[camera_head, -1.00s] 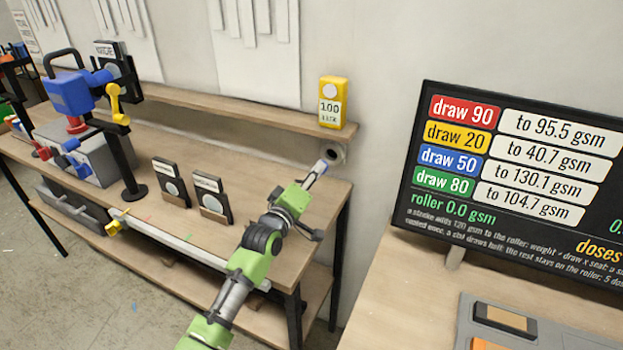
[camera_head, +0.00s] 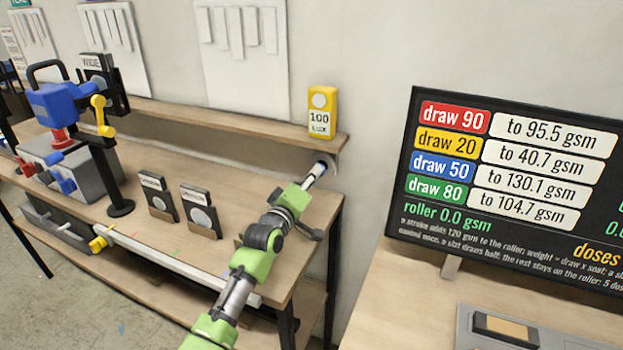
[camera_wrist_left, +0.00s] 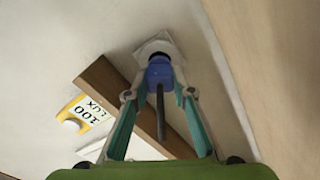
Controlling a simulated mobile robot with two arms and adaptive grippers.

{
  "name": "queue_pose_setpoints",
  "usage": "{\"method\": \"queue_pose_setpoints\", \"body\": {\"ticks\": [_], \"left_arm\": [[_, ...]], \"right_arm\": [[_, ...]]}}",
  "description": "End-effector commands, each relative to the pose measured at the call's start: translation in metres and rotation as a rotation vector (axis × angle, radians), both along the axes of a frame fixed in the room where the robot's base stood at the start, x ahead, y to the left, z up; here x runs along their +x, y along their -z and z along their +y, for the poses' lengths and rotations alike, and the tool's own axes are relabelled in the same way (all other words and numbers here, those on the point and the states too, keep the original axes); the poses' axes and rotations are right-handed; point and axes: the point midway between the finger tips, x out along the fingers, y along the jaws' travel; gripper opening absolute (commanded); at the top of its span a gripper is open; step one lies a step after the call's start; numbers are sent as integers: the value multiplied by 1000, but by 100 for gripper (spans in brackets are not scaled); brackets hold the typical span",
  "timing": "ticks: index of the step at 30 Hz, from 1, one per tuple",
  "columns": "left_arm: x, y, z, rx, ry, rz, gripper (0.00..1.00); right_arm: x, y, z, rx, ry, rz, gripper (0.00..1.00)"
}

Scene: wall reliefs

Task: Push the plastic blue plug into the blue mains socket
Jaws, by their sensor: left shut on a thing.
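The blue plug (camera_wrist_left: 159,72) is held between the fingertips of my left gripper (camera_wrist_left: 160,84) in the left wrist view, with a dark cable (camera_wrist_left: 160,112) trailing from it. In the head view my left gripper (camera_head: 309,182) reaches to the wall just past the end of the bench. The mains socket (camera_wrist_left: 152,46) is a pale plate on the wall right behind the plug; it also shows partly in the head view (camera_head: 329,161). The plug's front is at the socket and hides its opening. I cannot tell how deep it sits. My right gripper is out of view.
A wooden shelf (camera_head: 230,122) runs along the wall just above the socket. A yellow 100 lux box (camera_head: 321,113) stands on its end. Two small dark stands (camera_head: 200,210) and a blue device (camera_head: 62,104) are on the bench. A dark sign (camera_head: 505,180) stands at right.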

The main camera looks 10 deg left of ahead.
Motion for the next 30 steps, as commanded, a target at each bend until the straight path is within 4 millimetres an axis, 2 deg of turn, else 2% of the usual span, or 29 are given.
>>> {"method": "queue_pose_setpoints", "body": {"ticks": [30], "left_arm": [[0,-1,0,-1,-1,0,2]], "right_arm": [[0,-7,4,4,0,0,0]]}}
